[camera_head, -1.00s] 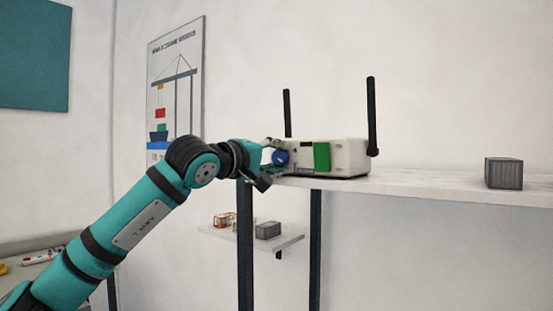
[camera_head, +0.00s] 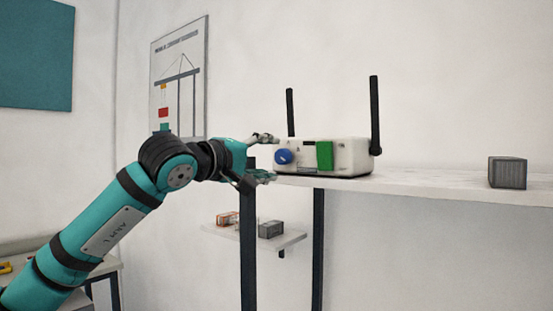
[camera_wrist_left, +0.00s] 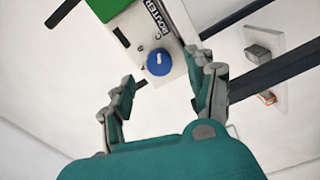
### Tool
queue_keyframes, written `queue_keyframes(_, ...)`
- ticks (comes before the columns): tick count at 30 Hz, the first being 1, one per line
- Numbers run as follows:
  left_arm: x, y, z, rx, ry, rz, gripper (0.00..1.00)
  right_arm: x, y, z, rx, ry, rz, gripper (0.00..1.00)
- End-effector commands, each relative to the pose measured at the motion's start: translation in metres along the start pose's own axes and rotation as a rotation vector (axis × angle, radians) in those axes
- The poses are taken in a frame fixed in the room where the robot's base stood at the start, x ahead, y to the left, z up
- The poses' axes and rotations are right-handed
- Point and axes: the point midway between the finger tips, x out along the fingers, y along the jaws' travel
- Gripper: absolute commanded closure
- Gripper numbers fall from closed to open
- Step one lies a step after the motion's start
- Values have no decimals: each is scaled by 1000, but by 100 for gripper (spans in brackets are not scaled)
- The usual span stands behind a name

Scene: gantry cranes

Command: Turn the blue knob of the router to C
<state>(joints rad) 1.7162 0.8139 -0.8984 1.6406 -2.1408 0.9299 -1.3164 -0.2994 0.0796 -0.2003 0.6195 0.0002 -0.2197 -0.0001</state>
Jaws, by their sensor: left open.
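The router (camera_head: 348,157) is a white box with two black antennas, standing on the white shelf. Its blue knob (camera_head: 284,157) is on the left of its front face, beside a green block (camera_head: 325,155). My left gripper (camera_head: 268,157) is open, just left of the knob, its fingers apart and empty. In the left wrist view the knob (camera_wrist_left: 160,62) lies beyond and between the two open fingertips (camera_wrist_left: 162,88), not touching them. A letter C and the word ROUTER show on the face there. The knob's pointer setting is too small to read. My right gripper is not in view.
The white shelf (camera_head: 430,183) runs right, with a grey container block (camera_head: 507,172) on it. A lower small shelf (camera_head: 285,240) holds small container blocks. A crane poster (camera_head: 180,80) hangs on the wall. The shelf between router and grey block is clear.

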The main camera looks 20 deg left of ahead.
Motion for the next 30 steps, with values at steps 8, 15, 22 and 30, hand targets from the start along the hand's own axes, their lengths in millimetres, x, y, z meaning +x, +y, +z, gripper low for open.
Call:
queue_keyframes(8,-29,0,0,1,-1,1,43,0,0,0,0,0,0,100)
queue_keyframes(15,-32,0,1,0,-1,1,43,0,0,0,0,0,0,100)
queue_keyframes(22,-32,0,0,0,0,1,43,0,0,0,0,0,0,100)
queue_keyframes(30,-14,-21,62,-155,-197,38,43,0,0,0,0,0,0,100)
